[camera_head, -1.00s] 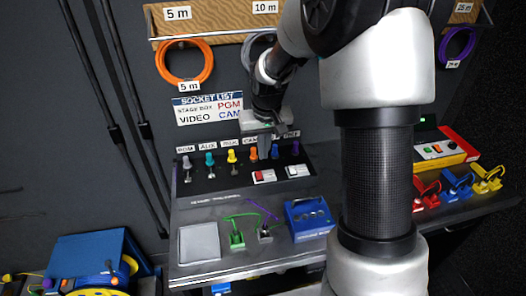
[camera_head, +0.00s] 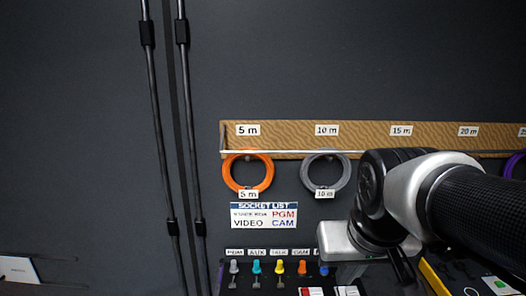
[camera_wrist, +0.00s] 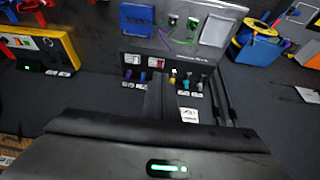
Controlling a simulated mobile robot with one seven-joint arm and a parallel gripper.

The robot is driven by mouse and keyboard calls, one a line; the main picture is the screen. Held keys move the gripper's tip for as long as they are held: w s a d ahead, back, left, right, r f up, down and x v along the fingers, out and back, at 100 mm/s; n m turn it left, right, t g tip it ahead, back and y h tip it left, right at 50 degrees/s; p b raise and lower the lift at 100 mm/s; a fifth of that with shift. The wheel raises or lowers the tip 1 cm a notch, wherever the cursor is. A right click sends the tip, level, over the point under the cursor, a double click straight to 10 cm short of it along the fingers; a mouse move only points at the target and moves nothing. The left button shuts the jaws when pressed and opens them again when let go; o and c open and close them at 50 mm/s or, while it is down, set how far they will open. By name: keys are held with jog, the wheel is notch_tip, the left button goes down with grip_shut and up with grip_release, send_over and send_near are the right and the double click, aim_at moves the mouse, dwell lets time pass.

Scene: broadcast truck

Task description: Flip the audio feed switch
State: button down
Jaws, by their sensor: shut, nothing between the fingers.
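The sloped control panel shows at the bottom edge of the head view, with a red switch (camera_head: 311,292) and a white switch (camera_head: 348,291) partly cut off by the frame. I cannot read which one is the audio feed. The fingertips there are hard to make out, and contact cannot be told.
A socket list sign (camera_head: 264,216) and a cable rack (camera_head: 360,133) with orange (camera_head: 230,175) and grey coils are on the wall above.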

jog(key=c, duration=2.4)
grip_release()
jog(key=shift+t, duration=0.3)
jog(key=s, duration=0.2)
jog(key=s+r, duration=0.1)
jog(key=s, duration=0.2)
jog(key=shift+s+a, duration=0.1)
jog(key=shift+s, duration=0.05)
jog(key=o, duration=0.4)
jog(key=shift+f, duration=0.2)
jog(key=o, duration=0.3)
jog(key=shift+y, duration=0.3)
jog(key=w+f+b, duration=0.2)
jog(key=w, duration=0.2)
jog(key=w+f+b, duration=0.2)
jog(key=w+f, duration=0.1)
jog(key=w, duration=0.1)
jog(key=w+f+b, duration=0.2)
jog(key=w+b, duration=0.1)
jog(key=w, duration=0.1)
jog(key=shift+w+a+f, duration=0.1)
jog(key=shift+w+f, duration=0.15)
jog(key=shift+w, duration=0.15)
jog(key=g+b, duration=0.1)
jog(key=b, duration=0.4)
send_near(305, 288)
jog(key=b+x, duration=0.2)
jog(key=x, duration=0.5)
jog(key=shift+w, duration=0.1)
